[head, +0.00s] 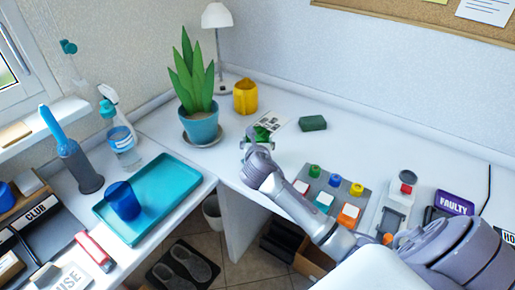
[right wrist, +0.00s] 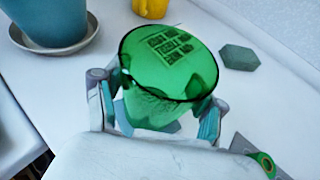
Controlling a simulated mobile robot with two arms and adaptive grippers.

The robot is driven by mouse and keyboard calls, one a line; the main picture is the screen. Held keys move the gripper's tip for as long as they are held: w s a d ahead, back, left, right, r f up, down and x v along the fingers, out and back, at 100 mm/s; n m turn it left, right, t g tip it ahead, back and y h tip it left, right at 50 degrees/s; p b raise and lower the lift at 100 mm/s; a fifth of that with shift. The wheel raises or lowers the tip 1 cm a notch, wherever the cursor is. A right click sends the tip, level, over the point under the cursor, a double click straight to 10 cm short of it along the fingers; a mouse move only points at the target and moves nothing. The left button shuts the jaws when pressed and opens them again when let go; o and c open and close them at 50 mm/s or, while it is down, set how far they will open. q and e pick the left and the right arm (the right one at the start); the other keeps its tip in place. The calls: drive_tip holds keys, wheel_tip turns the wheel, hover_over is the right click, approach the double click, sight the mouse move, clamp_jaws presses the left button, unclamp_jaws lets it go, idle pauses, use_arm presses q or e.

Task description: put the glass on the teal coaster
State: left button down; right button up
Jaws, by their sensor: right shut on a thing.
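A clear green glass (right wrist: 165,75) stands between the two fingers of my right gripper (right wrist: 157,112), which is shut on it. In the head view the glass (head: 262,133) is mostly hidden by my right gripper (head: 257,142). I cannot tell whether its base touches the table. A dark teal-green hexagonal coaster (head: 312,123) lies flat and bare on the white table, to the right of the glass and a little farther back. The coaster (right wrist: 239,57) also shows in the right wrist view, apart from the glass. My left gripper is not in view.
A potted plant (head: 200,128) and a yellow mug (head: 245,97) stand to the left and behind. A grey board with coloured buttons (head: 333,195) lies to the right, nearer. The table around the coaster is clear.

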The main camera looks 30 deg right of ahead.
drive_tip(key=shift+f, duration=0.95)
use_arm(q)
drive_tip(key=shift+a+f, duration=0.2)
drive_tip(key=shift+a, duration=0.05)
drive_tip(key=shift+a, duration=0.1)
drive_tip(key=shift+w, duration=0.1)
use_arm(e)
drive_tip(key=o, duration=1.4)
drive_tip(key=shift+f, duration=0.1)
drive_tip(key=shift+c, duration=0.2)
drive_tip(key=shift+s+a+r, duration=0.2)
drive_tip(key=shift+s+r, duration=0.05)
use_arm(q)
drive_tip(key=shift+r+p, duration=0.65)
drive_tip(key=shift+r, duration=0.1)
use_arm(e)
drive_tip(key=v, duration=1.1)
drive_tip(key=shift+s+a, duration=0.15)
